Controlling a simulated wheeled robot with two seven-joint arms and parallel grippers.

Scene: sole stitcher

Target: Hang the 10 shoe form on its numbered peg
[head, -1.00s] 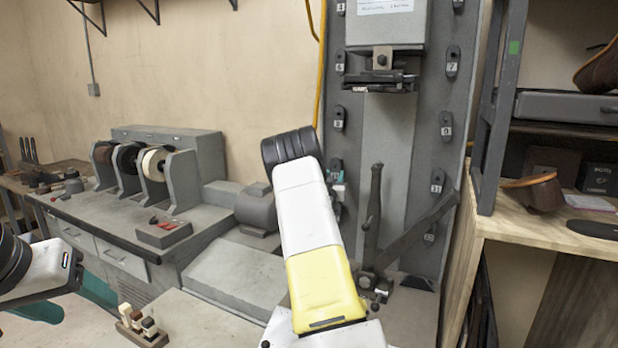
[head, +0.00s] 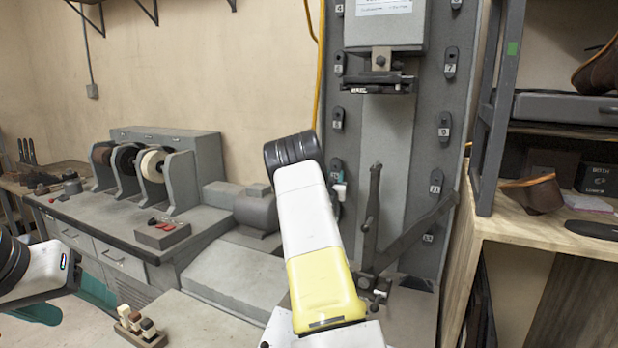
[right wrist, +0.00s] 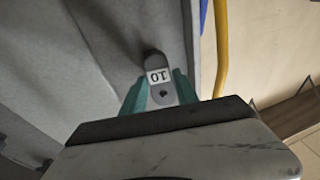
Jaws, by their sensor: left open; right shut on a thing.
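In the right wrist view a grey, round-ended piece marked 10 (right wrist: 158,76), seen upside down, lies between the teal fingers of my right gripper (right wrist: 160,86). I cannot tell whether it is the shoe form or the peg's plate behind it. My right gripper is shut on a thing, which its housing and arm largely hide. In the head view its fingertips show (head: 341,190) at a dark plate (head: 337,168) on the left of the grey column. My left gripper (head: 38,313) is open at the lower left edge, partly cut off.
The grey column (head: 385,165) carries several dark numbered plates, such as 9 (head: 444,128) and 11 (head: 436,186). A wooden shelf (head: 500,215) stands close at right.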

